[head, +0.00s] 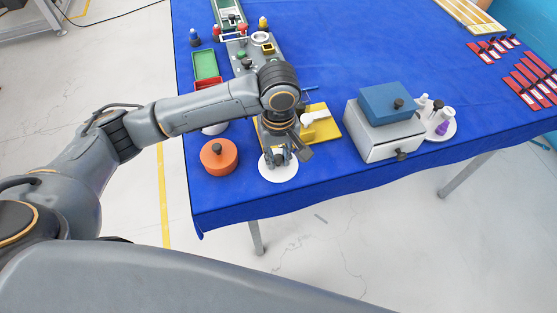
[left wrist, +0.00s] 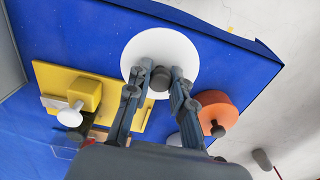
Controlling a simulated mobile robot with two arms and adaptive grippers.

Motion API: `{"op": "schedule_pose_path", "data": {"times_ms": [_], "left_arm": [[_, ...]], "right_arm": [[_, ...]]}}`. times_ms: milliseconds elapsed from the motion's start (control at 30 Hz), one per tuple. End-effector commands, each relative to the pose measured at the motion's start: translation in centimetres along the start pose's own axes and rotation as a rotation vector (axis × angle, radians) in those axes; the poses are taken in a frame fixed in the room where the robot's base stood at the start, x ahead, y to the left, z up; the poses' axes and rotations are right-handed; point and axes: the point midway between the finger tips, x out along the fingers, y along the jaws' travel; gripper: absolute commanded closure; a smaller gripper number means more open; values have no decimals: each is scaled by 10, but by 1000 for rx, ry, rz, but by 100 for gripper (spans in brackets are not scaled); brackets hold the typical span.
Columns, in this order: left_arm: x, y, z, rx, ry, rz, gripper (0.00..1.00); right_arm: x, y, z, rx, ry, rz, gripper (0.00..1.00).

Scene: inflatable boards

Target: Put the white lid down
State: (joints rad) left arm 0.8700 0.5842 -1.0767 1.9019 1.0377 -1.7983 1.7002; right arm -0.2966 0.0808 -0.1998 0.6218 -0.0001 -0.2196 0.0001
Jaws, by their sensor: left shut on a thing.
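The white lid (head: 282,177) is a flat round disc with a dark knob, near the front left edge of the blue-covered table. My left gripper (head: 278,157) reaches down over it, shut on its knob. In the left wrist view the lid (left wrist: 160,46) lies beyond the fingertips (left wrist: 161,78), with the knob between them. I cannot tell whether the lid touches the cloth or hangs just above it. A white round thing (head: 215,129), partly hidden by my left arm, stands behind the orange pot. My right gripper is not in view.
An orange lidded pot (head: 219,161) stands left of the lid. A yellow board (head: 328,128) with a white-topped yellow block (head: 318,128) lies behind it. A grey box with a blue top (head: 388,104) and a plate of bottles (head: 449,132) stand right. The table centre is clear.

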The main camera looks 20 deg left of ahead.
Motion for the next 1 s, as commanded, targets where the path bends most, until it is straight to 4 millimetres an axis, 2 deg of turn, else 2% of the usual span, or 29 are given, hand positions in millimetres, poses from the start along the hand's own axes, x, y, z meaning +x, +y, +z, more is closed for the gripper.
{"op": "schedule_pose_path", "data": {"times_ms": [267, 500, 833, 867, 967, 1000], "left_arm": [[22, 5, -18, -2, 0, -3, 100], [50, 5, -16, 1, 1, -1, 100], [53, 5, -16, 0, -1, -1, 100], [54, 5, -16, 0, -1, -1, 76], [54, 5, -16, 1, 0, -1, 56], [54, 5, -16, 0, 0, -1, 55]], "right_arm": [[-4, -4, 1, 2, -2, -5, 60], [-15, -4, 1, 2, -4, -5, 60], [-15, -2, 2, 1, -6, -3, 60], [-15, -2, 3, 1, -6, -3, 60], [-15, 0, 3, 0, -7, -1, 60], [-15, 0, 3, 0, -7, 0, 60]]}}
